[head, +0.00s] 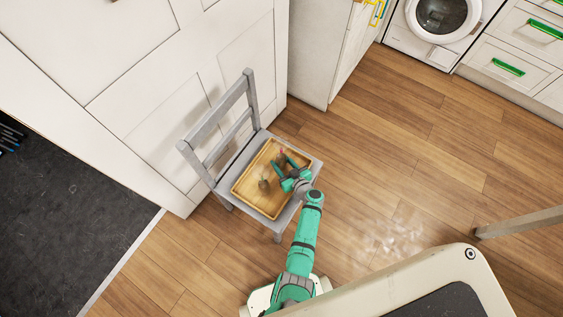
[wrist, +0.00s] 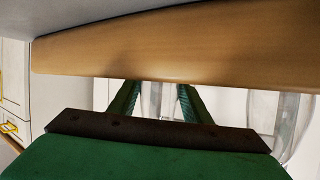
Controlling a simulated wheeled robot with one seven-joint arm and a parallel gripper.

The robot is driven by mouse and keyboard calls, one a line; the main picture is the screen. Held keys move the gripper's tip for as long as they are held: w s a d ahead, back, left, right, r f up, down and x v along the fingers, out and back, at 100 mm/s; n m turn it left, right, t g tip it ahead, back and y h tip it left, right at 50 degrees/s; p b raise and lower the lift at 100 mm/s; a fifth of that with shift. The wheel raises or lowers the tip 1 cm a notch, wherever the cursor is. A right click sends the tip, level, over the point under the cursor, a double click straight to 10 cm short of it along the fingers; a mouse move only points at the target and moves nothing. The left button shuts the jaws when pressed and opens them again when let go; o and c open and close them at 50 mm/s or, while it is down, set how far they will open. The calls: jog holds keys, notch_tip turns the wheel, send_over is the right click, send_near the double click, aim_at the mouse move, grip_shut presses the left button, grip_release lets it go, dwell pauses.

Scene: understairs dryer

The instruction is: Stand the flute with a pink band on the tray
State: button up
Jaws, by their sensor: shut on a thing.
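The wooden tray (head: 250,203) lies on the seat of a grey chair. My gripper (head: 279,160) reaches low over the tray's right half. In the wrist view my gripper (wrist: 158,92) has its two green fingers on either side of a clear glass flute (wrist: 154,98) and is shut on it. A small pinkish spot (head: 283,152) shows by the fingertips in the head view, probably the flute's band. In the wrist view the tray's rim (wrist: 180,45) hides one end of the flute, so I cannot tell whether it touches the tray.
Another clear glass (head: 263,184) is on the tray, left of my gripper. Clear glass (wrist: 285,110) also shows at the wrist view's right. The chair's backrest (head: 222,120) rises behind the tray, against white panelling. Wooden floor (head: 400,160) is open to the right.

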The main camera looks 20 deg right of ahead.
jog(key=o, duration=1.2)
jog(key=shift+c, duration=0.2)
jog(key=shift+r, duration=0.25)
jog(key=v, duration=1.2)
jog(key=shift+f, duration=0.1)
